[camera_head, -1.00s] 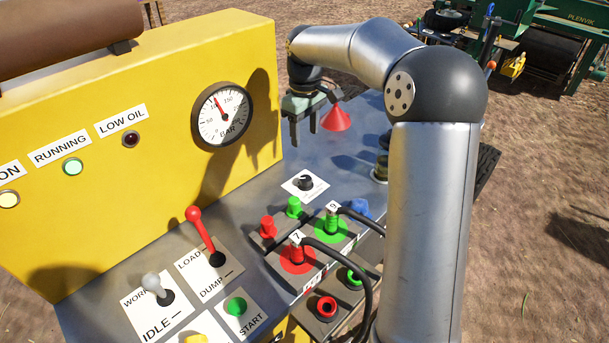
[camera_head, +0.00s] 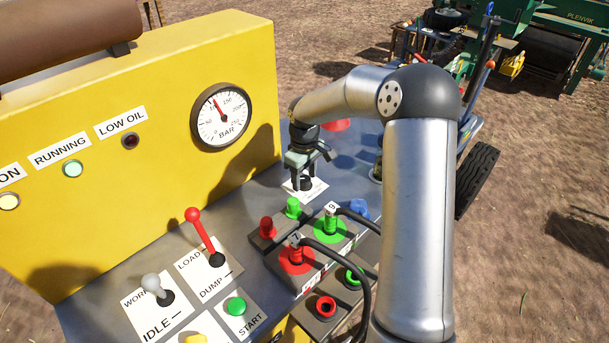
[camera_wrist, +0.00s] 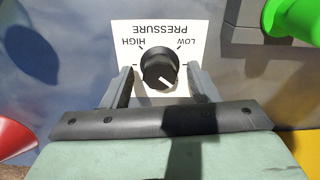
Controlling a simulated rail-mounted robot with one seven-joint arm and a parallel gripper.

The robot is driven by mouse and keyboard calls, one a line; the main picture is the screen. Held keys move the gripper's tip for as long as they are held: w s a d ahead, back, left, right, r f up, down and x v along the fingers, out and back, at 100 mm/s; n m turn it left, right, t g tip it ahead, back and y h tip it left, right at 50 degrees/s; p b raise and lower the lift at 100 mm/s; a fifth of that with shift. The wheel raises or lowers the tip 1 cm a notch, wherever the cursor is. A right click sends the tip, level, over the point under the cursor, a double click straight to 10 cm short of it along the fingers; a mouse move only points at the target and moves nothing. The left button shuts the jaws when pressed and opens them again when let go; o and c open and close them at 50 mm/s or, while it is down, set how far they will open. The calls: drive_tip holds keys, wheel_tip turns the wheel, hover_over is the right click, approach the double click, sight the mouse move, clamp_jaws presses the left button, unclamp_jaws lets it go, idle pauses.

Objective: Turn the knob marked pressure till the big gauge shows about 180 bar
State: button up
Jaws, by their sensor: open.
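The black pressure knob (camera_wrist: 158,66) sits on a white label plate (camera_wrist: 187,32) marked PRESSURE, HIGH and LOW, upside down in the wrist view. My gripper (camera_wrist: 159,76) is open, with one finger on each side of the knob and a small gap showing on both sides. In the head view my gripper (camera_head: 304,184) points down over the knob and mostly hides it. The big gauge (camera_head: 221,117), marked BAR, is on the yellow panel. Its red needle points up and left, near the 100 mark.
Green (camera_head: 293,208) and red (camera_head: 267,228) caps and hose couplings with black hoses (camera_head: 350,260) stand close in front of the knob. A red cone-shaped thing (camera_wrist: 14,138) lies beside it. A red lever (camera_head: 202,236) stands further left.

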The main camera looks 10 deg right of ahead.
drive_tip(key=c, duration=1)
drive_tip(key=shift+o, duration=0.2)
